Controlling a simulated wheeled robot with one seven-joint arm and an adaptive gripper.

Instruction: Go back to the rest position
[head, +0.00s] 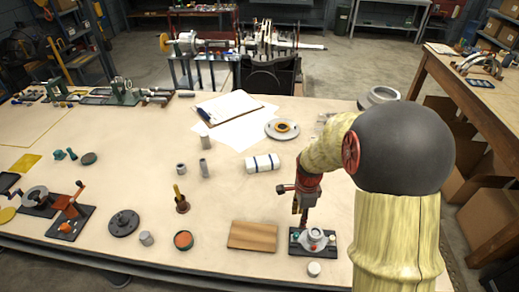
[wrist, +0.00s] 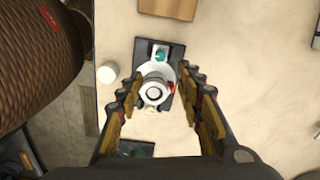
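The casing (head: 315,236) is a light grey round part on a black base plate (head: 301,250) near the table's front edge. In the wrist view the casing (wrist: 154,92) shows from above as a pale ring on the dark plate (wrist: 176,52), with a teal piece at its upper end. My gripper (head: 302,207) points down above the casing in the head view. In the wrist view my gripper (wrist: 157,82) has its two fingers well apart, with the casing showing between them. No held object is visible.
A white cap (head: 314,268) stands in front of the plate. A wooden board (head: 252,235) lies to its left. A white roll with blue bands (head: 262,163) and a grey disc (head: 282,129) lie farther back. Cardboard boxes (head: 485,215) stand at the right.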

